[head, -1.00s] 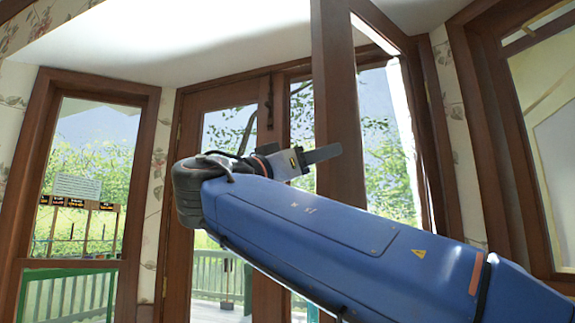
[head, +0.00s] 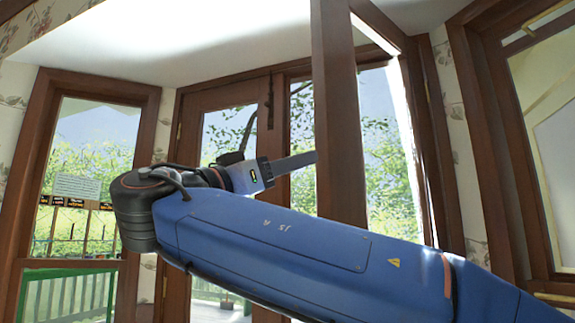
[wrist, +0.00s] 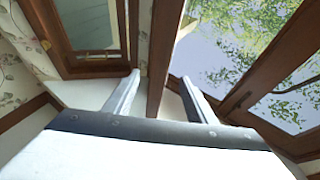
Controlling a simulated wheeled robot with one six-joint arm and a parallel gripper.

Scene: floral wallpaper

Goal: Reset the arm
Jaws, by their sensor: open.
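My blue arm crosses the lower right of the head view, bent at a dark wrist joint on the left. A brown wooden upright (wrist: 165,50) shows beyond the gap between the fingers. I cannot tell how far the fingertips are from the wood.
Glazed wooden doors (head: 230,130) stand behind the arm. A window with a paper notice (head: 77,187) is at the left, and another window frame (head: 490,130) is at the right. Floral wallpaper (head: 15,130) covers the walls between.

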